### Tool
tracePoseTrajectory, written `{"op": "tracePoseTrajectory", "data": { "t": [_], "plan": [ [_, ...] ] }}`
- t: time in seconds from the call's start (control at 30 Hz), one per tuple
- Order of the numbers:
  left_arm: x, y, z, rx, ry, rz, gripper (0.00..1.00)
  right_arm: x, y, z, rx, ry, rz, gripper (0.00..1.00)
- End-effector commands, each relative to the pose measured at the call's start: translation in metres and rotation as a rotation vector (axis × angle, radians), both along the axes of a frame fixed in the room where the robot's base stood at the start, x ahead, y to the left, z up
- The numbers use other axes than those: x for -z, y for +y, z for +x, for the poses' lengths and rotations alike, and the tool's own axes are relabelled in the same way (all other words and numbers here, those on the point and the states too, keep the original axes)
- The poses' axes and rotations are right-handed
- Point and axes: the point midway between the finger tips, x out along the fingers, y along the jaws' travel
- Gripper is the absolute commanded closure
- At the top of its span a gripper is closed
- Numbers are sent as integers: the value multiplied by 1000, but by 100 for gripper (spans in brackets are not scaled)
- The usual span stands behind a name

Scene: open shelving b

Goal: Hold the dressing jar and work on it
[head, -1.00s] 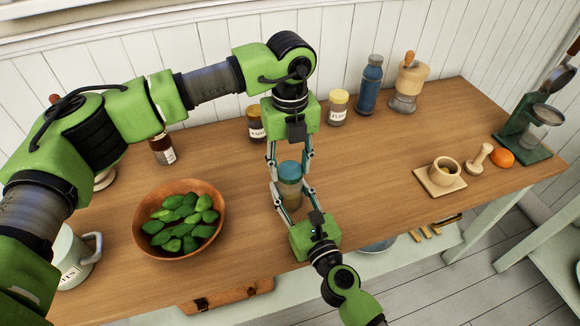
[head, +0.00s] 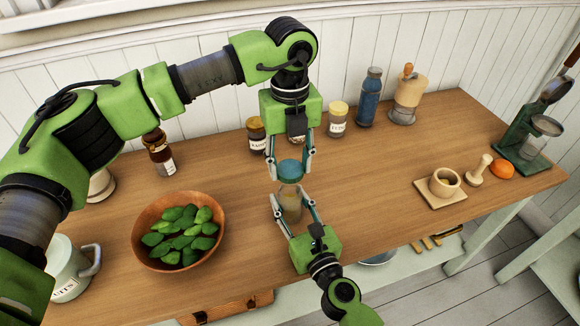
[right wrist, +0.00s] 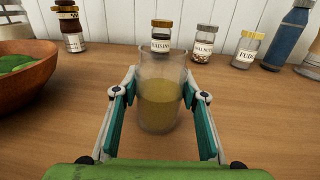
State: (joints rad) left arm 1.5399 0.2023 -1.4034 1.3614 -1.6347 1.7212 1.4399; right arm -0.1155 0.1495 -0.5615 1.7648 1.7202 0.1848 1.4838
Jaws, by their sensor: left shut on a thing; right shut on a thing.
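The dressing jar (head: 291,207) is a clear glass with yellow-green liquid, upright near the middle of the table's front part. It also shows in the right wrist view (right wrist: 160,100), with its top open and no lid on it. My right gripper (head: 293,203) is shut around the jar from the front, one finger on each side. My left gripper (head: 290,165) is shut on the teal lid (head: 290,171) and holds it just above the jar, apart from the rim. The left gripper is outside the right wrist view.
A wooden bowl of green leaves (head: 148,250) stands left of the jar. Raisins (head: 256,136), walnut (right wrist: 204,45) and fudge (head: 338,122) jars stand behind, with a blue bottle (head: 369,98). A mortar (head: 445,182) on a board is at the right. Table between is clear.

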Motion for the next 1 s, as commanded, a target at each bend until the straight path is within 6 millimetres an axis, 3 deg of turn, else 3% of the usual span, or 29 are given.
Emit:
{"op": "tracePoseTrajectory", "data": {
  "t": [0.03,0.07,0.1,0.57,1.0],
  "plan": [
    [0,0,0,0,0,0,86,0,0,0,0,1,0,100],
    [0,0,0,0,0,0,86,0,0,0,0,1,0,53],
    [0,0,0,0,0,0,86,0,0,0,0,1,0,42],
    [0,0,0,0,0,0,86,1,-3,-7,0,1,0,41],
    [0,0,0,0,0,0,86,2,-34,-82,-3,3,-7,41]
  ]
}}
